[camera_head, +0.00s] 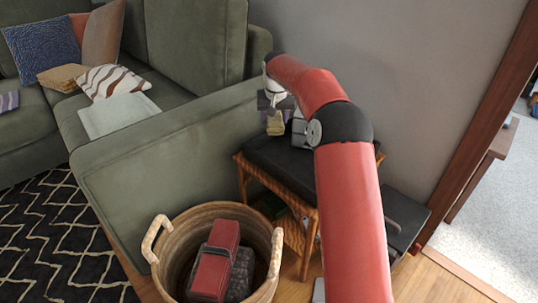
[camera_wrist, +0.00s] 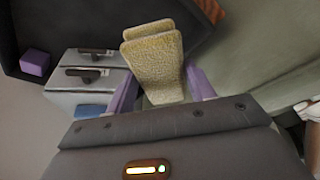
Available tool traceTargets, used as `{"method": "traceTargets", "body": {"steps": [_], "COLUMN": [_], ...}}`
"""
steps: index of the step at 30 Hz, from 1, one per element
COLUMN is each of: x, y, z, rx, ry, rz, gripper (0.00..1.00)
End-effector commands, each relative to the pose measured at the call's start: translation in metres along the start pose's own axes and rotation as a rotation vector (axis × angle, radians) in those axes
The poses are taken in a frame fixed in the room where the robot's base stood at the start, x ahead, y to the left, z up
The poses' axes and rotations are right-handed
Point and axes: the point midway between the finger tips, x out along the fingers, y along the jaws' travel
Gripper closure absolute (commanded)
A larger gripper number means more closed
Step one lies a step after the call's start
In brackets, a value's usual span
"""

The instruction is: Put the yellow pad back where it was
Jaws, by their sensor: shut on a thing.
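The yellow pad (camera_wrist: 153,62) is a pale yellow, rough-textured piece, apparently folded or doubled at its far end. My gripper (camera_wrist: 160,93) is shut on it, with one purple finger at each side of the pad. In the head view the pad (camera_head: 276,124) hangs below my gripper (camera_head: 275,108), at the sofa arm's end and in front of the grey drawer box. Whether the pad touches anything beneath is unclear. The pad's near end is partly hidden by the gripper body in the wrist view.
The green sofa (camera_head: 150,165) is to the left. A wicker basket (camera_head: 163,262) holding red and dark things stands in front.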

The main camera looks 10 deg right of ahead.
Motion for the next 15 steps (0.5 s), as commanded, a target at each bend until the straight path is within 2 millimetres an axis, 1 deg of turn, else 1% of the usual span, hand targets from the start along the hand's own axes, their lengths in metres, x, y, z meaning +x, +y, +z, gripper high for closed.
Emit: {"method": "traceTargets", "body": {"steps": [1,6,12,15], "x": [-0.006,-0.022,-0.040,-0.045], "y": [-0.003,-0.010,-0.014,-0.015], "z": [-0.006,-0.020,-0.033,-0.036], "rx": [-0.055,-0.272,-0.506,-0.581], "ry": [0.002,0.002,0.001,0.001], "rz": [-0.021,-0.089,-0.160,-0.183], "gripper": [0.68,0.68,0.68,0.68]}}
